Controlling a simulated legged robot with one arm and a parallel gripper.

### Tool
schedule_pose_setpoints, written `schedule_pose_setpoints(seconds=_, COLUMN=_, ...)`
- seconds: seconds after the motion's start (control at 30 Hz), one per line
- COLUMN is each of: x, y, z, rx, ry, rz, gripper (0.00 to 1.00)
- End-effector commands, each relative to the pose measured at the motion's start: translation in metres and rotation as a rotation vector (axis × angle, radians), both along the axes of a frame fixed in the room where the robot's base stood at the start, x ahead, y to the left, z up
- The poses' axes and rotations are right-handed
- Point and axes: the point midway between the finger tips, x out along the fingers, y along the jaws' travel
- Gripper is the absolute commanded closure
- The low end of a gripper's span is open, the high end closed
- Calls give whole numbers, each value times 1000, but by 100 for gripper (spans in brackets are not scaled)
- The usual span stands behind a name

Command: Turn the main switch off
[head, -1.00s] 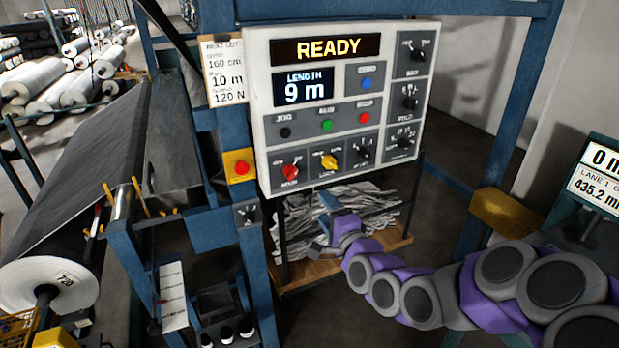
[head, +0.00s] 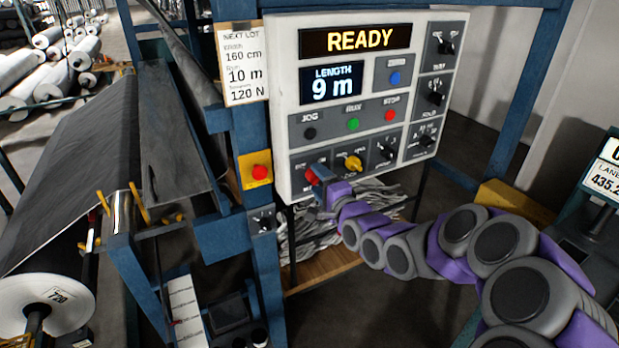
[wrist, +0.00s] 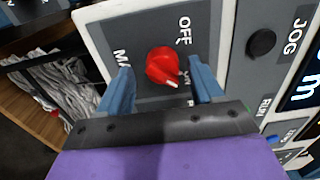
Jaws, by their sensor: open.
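The main switch is a red rotary knob (wrist: 165,65) at the panel's lower left; it also shows in the head view (head: 312,176), partly covered by my gripper. In the wrist view the label OFF stands above the knob and ON is partly hidden beside my right finger. The knob's white pointer mark is on its lower right side, towards ON. My gripper (wrist: 160,88) is open, with one blue finger on each side of the knob. I cannot tell whether the fingers touch it. In the head view my gripper (head: 320,188) is at the panel's lower left corner.
The control panel (head: 290,120) reads READY and 9 m. A yellow knob (head: 353,163) sits just right of the main switch. A red button on a yellow box (head: 258,171) is to the left. Green (head: 353,124) and red (head: 390,115) buttons are above.

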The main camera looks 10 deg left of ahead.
Motion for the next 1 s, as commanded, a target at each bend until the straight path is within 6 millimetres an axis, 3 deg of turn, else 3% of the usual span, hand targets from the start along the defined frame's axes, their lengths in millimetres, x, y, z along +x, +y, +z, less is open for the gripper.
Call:
schedule_pose_setpoints(seconds=0.37, x=3, y=-8, z=2, rx=7, ry=-1, rz=0, gripper=34)
schedule_pose_setpoints(seconds=0.9, x=4, y=2, z=0, rx=-3, ry=-1, rz=3, gripper=84)
schedule_pose_setpoints(seconds=1.0, x=3, y=2, z=0, rx=-2, ry=0, rz=4, gripper=89)
